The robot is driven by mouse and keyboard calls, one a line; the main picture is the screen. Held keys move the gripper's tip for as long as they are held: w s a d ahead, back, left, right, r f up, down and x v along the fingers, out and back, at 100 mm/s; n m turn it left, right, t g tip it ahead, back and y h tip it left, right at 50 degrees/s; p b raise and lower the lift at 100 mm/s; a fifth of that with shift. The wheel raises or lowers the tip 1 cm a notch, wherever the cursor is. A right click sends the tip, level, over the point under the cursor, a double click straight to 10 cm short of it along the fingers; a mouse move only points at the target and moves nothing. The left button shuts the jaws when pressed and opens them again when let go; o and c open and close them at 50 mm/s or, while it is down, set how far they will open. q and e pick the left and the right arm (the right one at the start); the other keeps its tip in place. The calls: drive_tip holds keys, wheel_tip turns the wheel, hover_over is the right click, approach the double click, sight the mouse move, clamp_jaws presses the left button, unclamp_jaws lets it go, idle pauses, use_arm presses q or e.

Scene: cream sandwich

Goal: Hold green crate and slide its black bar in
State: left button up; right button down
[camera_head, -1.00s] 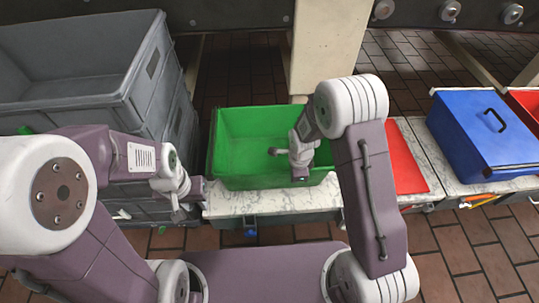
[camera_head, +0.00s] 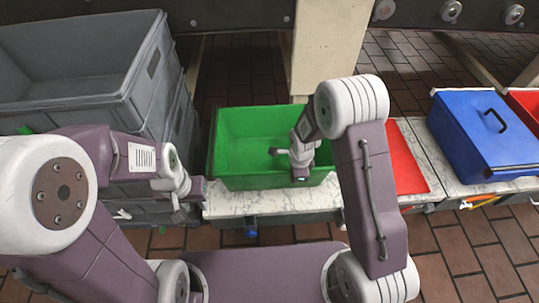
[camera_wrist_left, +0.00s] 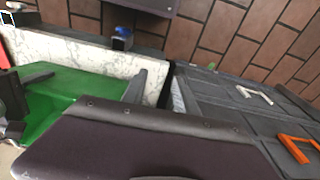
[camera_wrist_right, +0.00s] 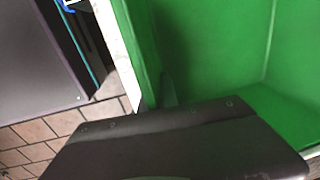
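The green crate (camera_head: 253,150) sits open and upright on the white marble counter (camera_head: 240,204). It also shows in the left wrist view (camera_wrist_left: 62,85) and fills much of the right wrist view (camera_wrist_right: 210,50). My left gripper (camera_head: 200,190) is low beside the crate's front left corner. In the left wrist view one grey finger shows near the crate, apparently outside it. My right gripper (camera_head: 300,177) is over the crate's front right part. In the right wrist view one finger shows against the inside of a wall; the other is hidden. I cannot make out the black bar.
Stacked grey crates (camera_head: 90,60) stand close on the left. A red panel (camera_head: 404,160) lies right of the green crate. A blue box (camera_head: 482,135) with a black handle stands further right. A pale post (camera_head: 328,50) rises behind. Brick-coloured tiles show in front.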

use_arm(q)
wheel_tip(320, 180, up, 9)
drive_tip(key=t, duration=0.3)
hover_over(213, 136)
drive_tip(key=s, duration=0.6)
drive_tip(key=x, duration=1.2)
drive_tip(key=shift+w+a+f, duration=0.15)
drive_tip(key=shift+w, duration=0.25)
clamp_jaws()
